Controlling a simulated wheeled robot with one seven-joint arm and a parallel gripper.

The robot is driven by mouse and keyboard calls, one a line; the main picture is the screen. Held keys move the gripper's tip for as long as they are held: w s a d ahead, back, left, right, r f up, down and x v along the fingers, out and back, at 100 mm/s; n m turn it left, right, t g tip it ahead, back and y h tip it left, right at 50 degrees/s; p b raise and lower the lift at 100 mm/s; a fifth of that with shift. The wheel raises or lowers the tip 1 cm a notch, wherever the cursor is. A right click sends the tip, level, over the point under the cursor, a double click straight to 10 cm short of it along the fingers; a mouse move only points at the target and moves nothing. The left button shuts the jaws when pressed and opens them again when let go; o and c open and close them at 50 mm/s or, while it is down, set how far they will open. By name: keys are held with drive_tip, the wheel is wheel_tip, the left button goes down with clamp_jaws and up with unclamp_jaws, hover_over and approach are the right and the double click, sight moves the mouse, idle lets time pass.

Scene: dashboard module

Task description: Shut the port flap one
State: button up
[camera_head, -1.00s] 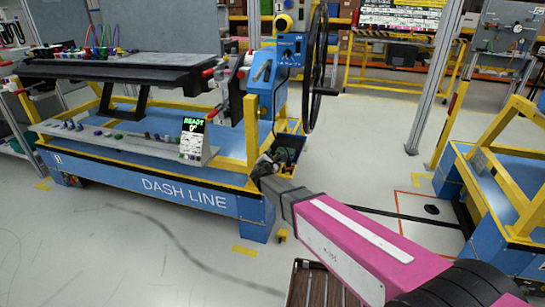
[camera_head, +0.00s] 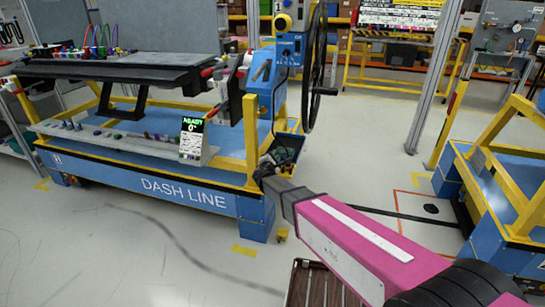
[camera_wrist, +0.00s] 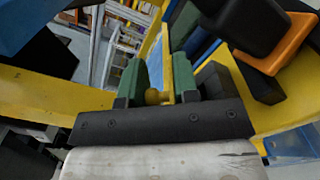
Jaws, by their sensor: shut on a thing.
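My gripper (camera_head: 264,168) is at the right end of the dash rig, next to the yellow post and just in front of a dark bin. In the wrist view my gripper (camera_wrist: 168,82) has green fingers on both sides of a narrow yellow part (camera_wrist: 168,60) with a rounded yellow knob at its near end. It is shut on this yellow part. I cannot tell whether that part belongs to port flap one. I cannot pick out the flap for certain in either view, and the fingertips are small and dark in the head view.
The blue and yellow dash line stand (camera_head: 180,193) bears the dark dashboard (camera_head: 120,70). A blue panel (camera_head: 265,75) and a black steering wheel (camera_head: 315,68) rise above my gripper. The dark bin (camera_head: 286,150) is close behind it.

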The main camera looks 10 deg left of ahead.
drive_tip(key=shift+d+f+m, duration=0.2)
drive_tip(key=shift+d+m, duration=0.05)
drive_tip(key=shift+m, duration=0.65)
drive_tip(key=o, duration=0.8)
drive_tip(key=shift+o, duration=0.2)
